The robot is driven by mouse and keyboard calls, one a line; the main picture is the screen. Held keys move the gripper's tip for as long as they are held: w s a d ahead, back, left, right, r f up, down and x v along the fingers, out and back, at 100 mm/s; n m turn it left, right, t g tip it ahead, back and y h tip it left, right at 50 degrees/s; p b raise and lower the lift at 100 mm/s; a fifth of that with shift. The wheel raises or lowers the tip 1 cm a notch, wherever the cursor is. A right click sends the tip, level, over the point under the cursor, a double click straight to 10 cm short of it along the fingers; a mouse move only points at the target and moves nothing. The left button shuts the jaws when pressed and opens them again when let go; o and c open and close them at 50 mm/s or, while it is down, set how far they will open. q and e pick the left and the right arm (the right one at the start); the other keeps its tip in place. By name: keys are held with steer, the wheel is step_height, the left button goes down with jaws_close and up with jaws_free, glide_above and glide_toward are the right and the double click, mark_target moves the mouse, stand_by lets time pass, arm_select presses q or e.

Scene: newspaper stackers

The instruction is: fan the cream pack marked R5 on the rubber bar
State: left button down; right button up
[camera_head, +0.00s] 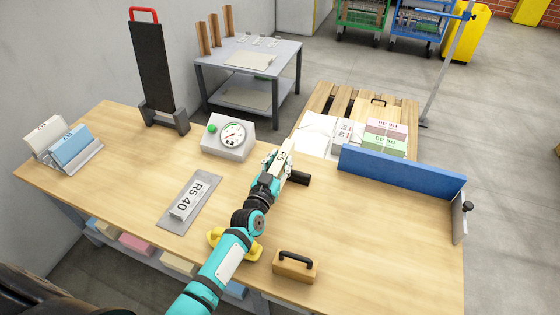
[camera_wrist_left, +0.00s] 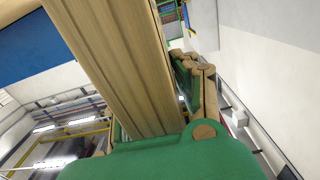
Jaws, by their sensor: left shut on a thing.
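The cream pack marked R5 (camera_head: 283,155) stands on edge above the table, its R5 mark facing up. My left gripper (camera_head: 272,172) is shut on this pack. In the left wrist view the pack (camera_wrist_left: 115,65) fills the middle, its layered sheet edges showing, with a finger of my left gripper (camera_wrist_left: 198,90) along its right side. A short black bar (camera_head: 298,179), which looks like the rubber bar, lies on the table just right of the gripper, partly hidden by the pack and gripper. I cannot tell whether the pack touches it. My right gripper is not in view.
A dial gauge box (camera_head: 229,137) stands behind, and a wooden block with a black handle (camera_head: 295,266) in front. A blue fence (camera_head: 400,174) edges the right side. The right front tabletop is clear.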

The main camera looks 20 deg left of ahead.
arm_select(q)
steer(key=shift+f, duration=0.2)
steer(key=shift+f, duration=0.1)
steer(key=shift+w, duration=0.2)
steer(key=shift+w+b, duration=0.3)
steer(key=shift+b, duration=0.05)
steer(key=shift+w, duration=0.15)
steer(key=shift+w, duration=0.1)
steer(key=shift+w+d, duration=0.1)
steer(key=shift+w, duration=0.35)
steer(key=shift+w, duration=0.2)
